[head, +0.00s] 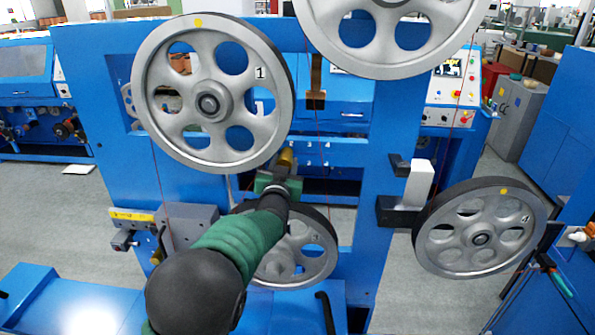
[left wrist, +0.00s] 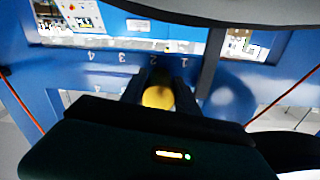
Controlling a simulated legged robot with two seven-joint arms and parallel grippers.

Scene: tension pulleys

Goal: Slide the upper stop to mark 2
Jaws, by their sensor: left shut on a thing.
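My left gripper (head: 286,166) reaches in from below to the blue frame, between wheel 1 and the wheel below it. It is shut on a yellow, rounded knob (head: 287,157), which appears to be the upper stop's. In the left wrist view the knob (left wrist: 158,97) sits between the dark fingers (left wrist: 160,88). Beyond it, a row of upside-down white marks runs 4, 3, 2, 1 from left to right. The knob lines up closely with mark 2 (left wrist: 153,59); mark 1 (left wrist: 185,62) is just to its right. The stop's body is mostly hidden. My right gripper is not in view.
Wheel 1 (head: 180,130) is close above my left arm, and a lower wheel (head: 315,262) is partly behind it. Another wheel (head: 430,62) is at the top and wheel 4 (head: 440,250) at the right. Thin red cords (left wrist: 22,103) run on both sides of the gripper.

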